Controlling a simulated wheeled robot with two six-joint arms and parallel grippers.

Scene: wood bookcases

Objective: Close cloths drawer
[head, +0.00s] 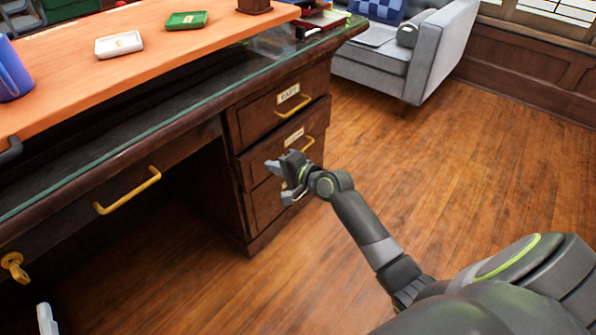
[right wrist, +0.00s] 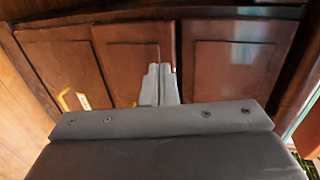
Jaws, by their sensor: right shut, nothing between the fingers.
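The wooden desk has a stack of drawers at its right end. The top drawer (head: 278,110) has a brass handle and a label too small to read surely. The middle drawer (head: 258,162) has a similar handle and label, and its front seems to stand slightly proud. The bottom drawer (head: 262,207) is partly behind my right gripper (head: 273,172). I cannot tell which drawer is for cloths. My right gripper is shut and empty, in front of the lower drawers. In the right wrist view its fingers (right wrist: 160,84) are together before the brown drawer fronts. A pale tip, possibly my left gripper (head: 46,320), shows at lower left.
A grey sofa (head: 430,55) stands behind. The wooden floor at right is clear.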

